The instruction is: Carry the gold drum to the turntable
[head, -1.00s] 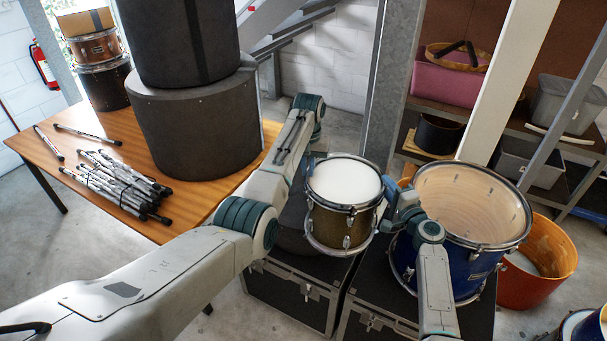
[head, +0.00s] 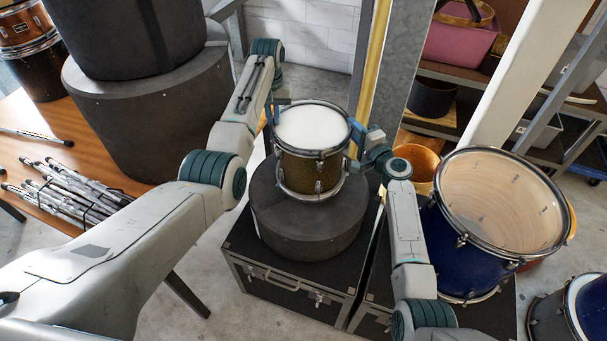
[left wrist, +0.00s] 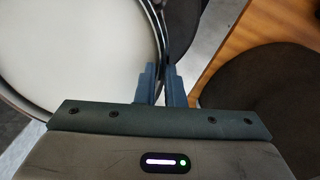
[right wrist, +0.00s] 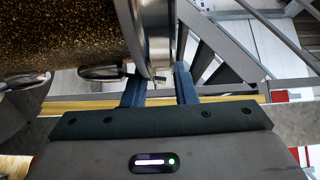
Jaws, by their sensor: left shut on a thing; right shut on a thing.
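The gold drum (head: 302,172), with a white head and chrome rims, is upright above a dark round case (head: 310,226); I cannot tell whether it touches it. My left gripper (head: 277,108) is shut on the drum's rim at its far left. In the left wrist view the fingers (left wrist: 162,80) straddle the rim beside the white head (left wrist: 70,55). My right gripper (head: 360,148) is shut on the rim at the right side. In the right wrist view its fingers (right wrist: 160,82) are at the rim beside the gold sparkle shell (right wrist: 60,40). I cannot make out a turntable.
The round case stands on a black flight case (head: 280,282). A large blue drum (head: 450,240) stands close right of my right arm. A wooden table (head: 115,175) with metal stands (head: 65,188) and stacked dark cases (head: 150,115) is at left. A grey post (head: 400,60) rises behind.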

